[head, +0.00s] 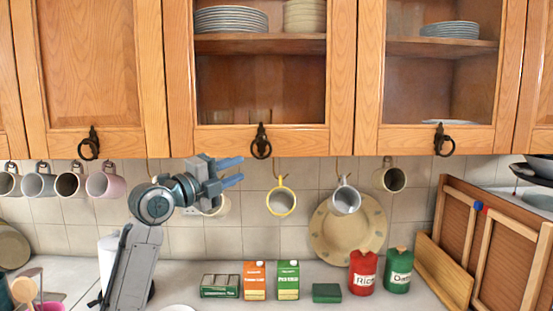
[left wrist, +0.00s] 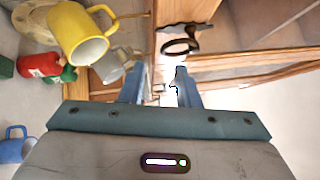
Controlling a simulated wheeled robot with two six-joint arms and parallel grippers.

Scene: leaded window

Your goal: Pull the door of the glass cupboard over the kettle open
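The middle glass cupboard door (head: 295,141) is shut, with plates behind its glass. Its dark ring handle (head: 261,142) hangs at the lower edge and also shows in the left wrist view (left wrist: 181,46). A second glass door (head: 400,142) at the right is shut, with its own ring handle (head: 442,140). My left gripper (head: 242,170) is open and empty, below and slightly left of the middle handle. In the left wrist view its fingers (left wrist: 164,75) are apart, with the handle beyond the tips. I cannot make out the kettle; my arm covers part of the counter. My right gripper is out of view.
A yellow mug (head: 271,205) and a white mug (head: 346,199) hang under the cupboard, right of my gripper. More mugs hang at the left, including a pink one (head: 104,183). Cartons and canisters (head: 363,273) line the counter. A wooden door (head: 93,85) is at the left.

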